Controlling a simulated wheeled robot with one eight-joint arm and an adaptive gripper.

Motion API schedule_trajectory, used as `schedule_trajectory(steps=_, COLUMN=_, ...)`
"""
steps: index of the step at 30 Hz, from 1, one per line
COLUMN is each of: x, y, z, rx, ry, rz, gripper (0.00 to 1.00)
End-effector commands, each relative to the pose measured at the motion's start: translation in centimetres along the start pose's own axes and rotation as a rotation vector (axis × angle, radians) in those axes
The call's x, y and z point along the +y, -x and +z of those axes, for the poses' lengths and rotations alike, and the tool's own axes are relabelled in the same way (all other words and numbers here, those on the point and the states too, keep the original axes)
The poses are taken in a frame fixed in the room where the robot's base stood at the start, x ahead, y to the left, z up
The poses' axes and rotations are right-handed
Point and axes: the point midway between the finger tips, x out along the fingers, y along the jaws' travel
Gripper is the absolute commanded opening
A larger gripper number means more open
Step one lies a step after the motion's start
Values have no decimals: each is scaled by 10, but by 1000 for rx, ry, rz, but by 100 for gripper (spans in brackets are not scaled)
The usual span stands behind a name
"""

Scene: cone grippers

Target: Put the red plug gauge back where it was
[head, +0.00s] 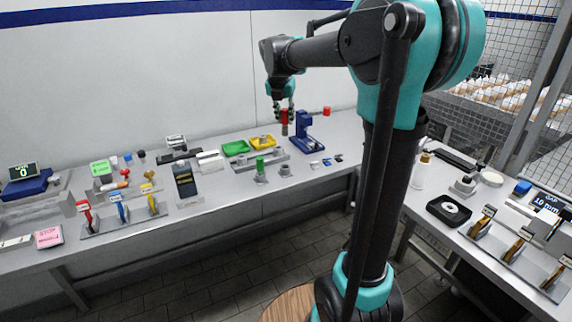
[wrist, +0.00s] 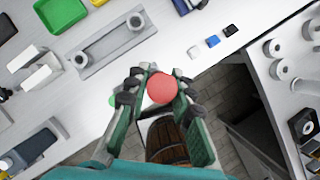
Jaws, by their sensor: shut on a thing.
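My gripper (head: 284,107) is shut on the red plug gauge (head: 285,118), which hangs upright with its grey end down over the far part of the bench. In the wrist view the gauge's round red top (wrist: 162,88) sits between the two fingers (wrist: 160,97); its lower part is hidden. A grey rack (wrist: 112,44) with two round sockets lies up and left of the gauge there. In the head view the rack (head: 243,167) is in front of the yellow and green trays. A green-topped gauge (head: 260,165) stands near its front; a green bit also shows behind the left finger.
A green tray (head: 235,148) and a yellow tray (head: 263,141) lie behind the rack. Small blue and dark blocks (head: 327,161) lie near the front edge. Another red object (head: 327,111) stands at the back.

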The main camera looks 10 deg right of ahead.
Motion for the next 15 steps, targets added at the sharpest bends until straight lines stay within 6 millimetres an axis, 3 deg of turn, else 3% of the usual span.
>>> schedule_trajectory(steps=9, x=0, y=-73, z=-30, rx=0, ry=0, rz=0, gripper=0)
schedule_trajectory(steps=15, x=0, y=-104, z=-43, rx=0, ry=0, rz=0, gripper=0)
